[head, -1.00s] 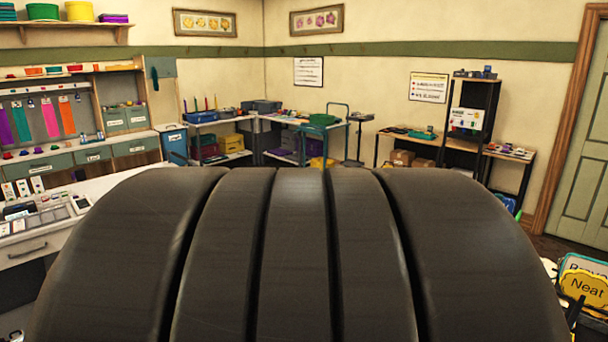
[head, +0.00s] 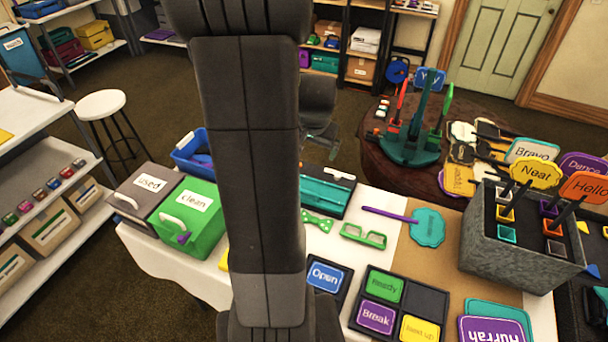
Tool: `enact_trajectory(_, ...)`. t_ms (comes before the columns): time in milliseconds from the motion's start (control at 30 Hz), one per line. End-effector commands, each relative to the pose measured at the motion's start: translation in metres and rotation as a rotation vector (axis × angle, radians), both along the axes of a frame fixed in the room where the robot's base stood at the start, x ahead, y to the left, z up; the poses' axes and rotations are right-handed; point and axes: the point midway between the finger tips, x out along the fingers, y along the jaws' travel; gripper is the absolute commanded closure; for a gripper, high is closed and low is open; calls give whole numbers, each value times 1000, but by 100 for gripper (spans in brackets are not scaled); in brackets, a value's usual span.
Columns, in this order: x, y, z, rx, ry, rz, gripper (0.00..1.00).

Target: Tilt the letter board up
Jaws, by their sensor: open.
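No thing in view is clearly marked as the letter board, and I cannot tell which one it is. A dark frame with a blue "Open" card (head: 325,276) lies on the white table, partly hidden by my arm. Right of it lies a dark four-part board (head: 428,298) with green "Ready", purple "Break" and yellow cards; one part is bare. Both look flat.
A grey "used" box (head: 128,203) and green "clean" box (head: 203,232) stand left of my arm. A grey bin (head: 520,258) of upright signs stands right. A round brown table (head: 372,172) is behind. A white stool (head: 101,104) stands on open floor at left.

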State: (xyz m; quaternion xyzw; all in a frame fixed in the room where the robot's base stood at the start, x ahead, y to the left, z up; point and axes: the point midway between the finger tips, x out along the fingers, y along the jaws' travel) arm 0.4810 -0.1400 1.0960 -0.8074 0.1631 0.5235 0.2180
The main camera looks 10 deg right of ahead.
Motion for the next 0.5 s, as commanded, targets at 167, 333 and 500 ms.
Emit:
enact_trajectory(167,8,-1,-24,1,2,0,0)
enact_trajectory(333,20,-1,-54,0,2,1,0)
enact_trajectory(500,31,-2,-77,0,3,1,0)
